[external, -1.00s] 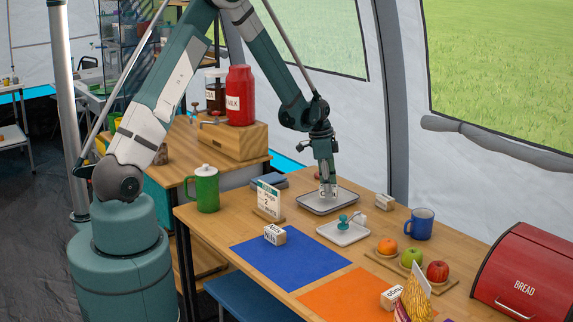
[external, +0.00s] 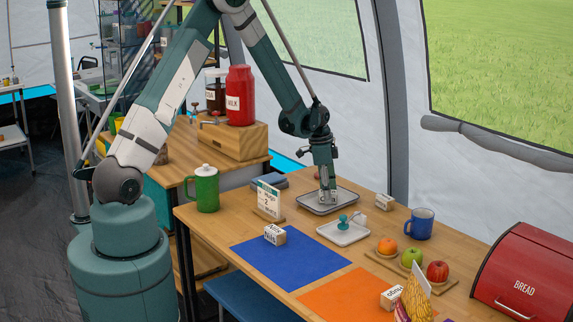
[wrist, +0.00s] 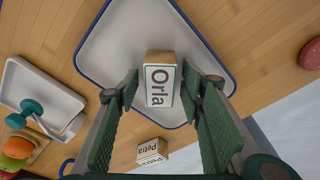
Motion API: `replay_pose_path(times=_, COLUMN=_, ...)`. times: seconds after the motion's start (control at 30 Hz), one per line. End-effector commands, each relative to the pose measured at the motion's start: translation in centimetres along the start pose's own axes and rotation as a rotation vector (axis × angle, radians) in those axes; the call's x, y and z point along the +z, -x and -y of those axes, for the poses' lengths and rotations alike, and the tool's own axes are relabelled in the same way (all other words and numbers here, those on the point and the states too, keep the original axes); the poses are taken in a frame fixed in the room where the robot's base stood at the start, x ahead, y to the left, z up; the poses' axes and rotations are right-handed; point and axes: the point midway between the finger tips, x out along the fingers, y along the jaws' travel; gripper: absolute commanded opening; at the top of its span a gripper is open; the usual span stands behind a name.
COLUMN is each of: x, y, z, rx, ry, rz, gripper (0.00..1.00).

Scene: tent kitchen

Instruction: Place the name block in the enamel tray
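A wooden name block with a white face reading "Orla" (wrist: 160,85) sits on the enamel tray (wrist: 115,40), a white tray with a dark blue rim. My gripper (wrist: 160,90) is open around the block, with a gap showing between each finger and the block. In the external view the tray (external: 345,205) is on the back part of the table, and my gripper (external: 328,195) points down into it. The block shows there only as a small pale shape between the fingers.
A smaller white tray (external: 343,234) with a teal object stands in front. A "Petra" block (wrist: 152,150), blue mug (external: 419,224), fruit board (external: 385,261) and calendar stand (external: 268,200) are nearby. More blocks lie on the blue mat (external: 290,265) and orange mat (external: 340,297).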

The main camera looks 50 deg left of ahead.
Motion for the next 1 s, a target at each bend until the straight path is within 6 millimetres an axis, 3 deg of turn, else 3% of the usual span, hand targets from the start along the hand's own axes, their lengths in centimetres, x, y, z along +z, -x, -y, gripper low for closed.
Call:
replay_pose_path(times=0.47, x=0.0, y=1.4, z=0.0, rx=0.000, ry=0.000, rz=0.000, gripper=0.39)
replay_pose_path(times=1.0, x=-0.1, y=8.6, z=0.0, rx=0.000, ry=0.000, rz=0.000, gripper=0.39)
